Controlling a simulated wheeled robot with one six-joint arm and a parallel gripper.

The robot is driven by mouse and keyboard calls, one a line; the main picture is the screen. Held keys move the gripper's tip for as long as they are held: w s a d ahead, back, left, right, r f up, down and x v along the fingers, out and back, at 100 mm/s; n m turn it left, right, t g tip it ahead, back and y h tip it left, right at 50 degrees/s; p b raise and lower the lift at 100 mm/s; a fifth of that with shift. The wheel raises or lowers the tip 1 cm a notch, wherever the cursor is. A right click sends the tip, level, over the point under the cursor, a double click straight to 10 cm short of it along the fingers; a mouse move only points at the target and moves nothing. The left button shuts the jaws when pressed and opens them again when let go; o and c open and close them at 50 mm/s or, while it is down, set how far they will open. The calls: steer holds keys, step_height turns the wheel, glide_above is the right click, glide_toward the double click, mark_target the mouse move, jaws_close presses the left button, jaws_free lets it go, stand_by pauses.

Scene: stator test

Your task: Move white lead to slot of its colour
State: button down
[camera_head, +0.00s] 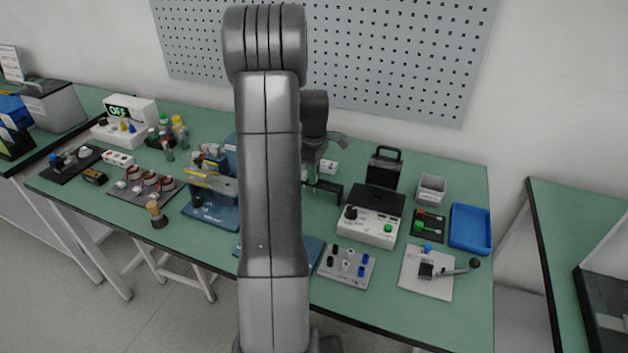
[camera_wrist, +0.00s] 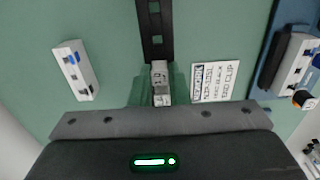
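I cannot pick out the white lead for sure in either view. My arm covers the middle of the bench in the head view. My gripper (camera_head: 320,178) is low over the bench, just right of my arm. In the wrist view a small pale grey block (camera_wrist: 160,84) with dark marks lies in front of my gripper, between two green pieces, at the end of a dark slotted bar (camera_wrist: 155,28). I cannot tell whether the gripper grips it. A light plate (camera_head: 345,266) with black, white and blue posts lies at the front.
In the wrist view a white block (camera_wrist: 76,72) with a blue part lies left, and a printed label (camera_wrist: 216,82) lies right. A blue device (camera_head: 210,205) stands left of my arm. A white instrument (camera_head: 368,230), a lever plate (camera_head: 425,285) and a blue tray (camera_head: 470,230) stand right.

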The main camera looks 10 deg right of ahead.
steer(key=shift+r, duration=0.15)
steer(key=shift+r+p, duration=2.1)
steer(key=shift+r, duration=0.7)
